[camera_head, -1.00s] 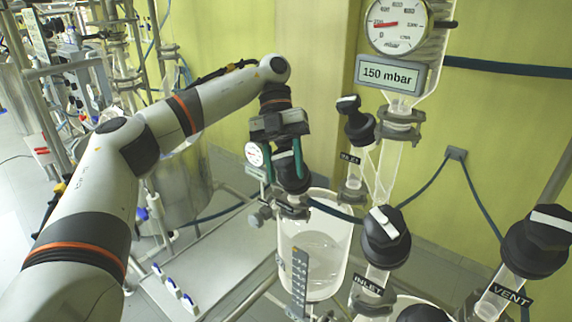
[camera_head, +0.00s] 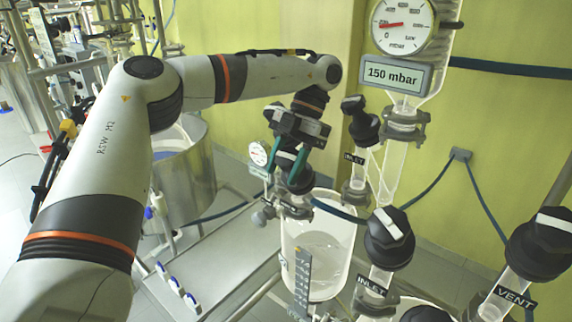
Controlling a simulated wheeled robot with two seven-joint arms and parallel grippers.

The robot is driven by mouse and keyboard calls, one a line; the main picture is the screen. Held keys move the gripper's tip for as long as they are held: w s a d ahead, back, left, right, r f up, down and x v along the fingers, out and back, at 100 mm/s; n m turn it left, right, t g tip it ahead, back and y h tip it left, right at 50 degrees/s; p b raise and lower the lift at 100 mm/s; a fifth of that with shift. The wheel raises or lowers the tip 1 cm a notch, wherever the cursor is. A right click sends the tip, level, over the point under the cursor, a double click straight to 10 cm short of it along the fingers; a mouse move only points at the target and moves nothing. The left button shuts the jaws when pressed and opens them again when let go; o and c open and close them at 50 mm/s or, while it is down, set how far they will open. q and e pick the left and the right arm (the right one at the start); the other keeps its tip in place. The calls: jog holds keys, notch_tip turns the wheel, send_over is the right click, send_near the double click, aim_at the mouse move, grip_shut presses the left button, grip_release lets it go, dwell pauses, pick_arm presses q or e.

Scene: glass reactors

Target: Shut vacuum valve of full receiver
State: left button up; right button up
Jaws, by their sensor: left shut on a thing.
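My left gripper (camera_head: 293,170) reaches down from above with its two green fingers shut on a black valve knob (camera_head: 300,182). A black valve labelled INLET (camera_head: 362,124) stands behind and right of the gripper. Another INLET valve (camera_head: 388,238) and a VENT valve (camera_head: 541,243) stand at the right, each with a white bar on top. My right gripper does not show.
A round gauge (camera_head: 404,24) hangs above a 150 mbar display (camera_head: 393,75) at the upper right. A small gauge (camera_head: 259,153) sits just left of the held knob. Dark hoses run along the yellow wall. A steel vessel (camera_head: 185,170) stands behind my left arm.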

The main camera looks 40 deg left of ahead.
pick_arm(q)
jog(key=shift+f, duration=0.1)
dwell(0.5)
jog(key=o, duration=1)
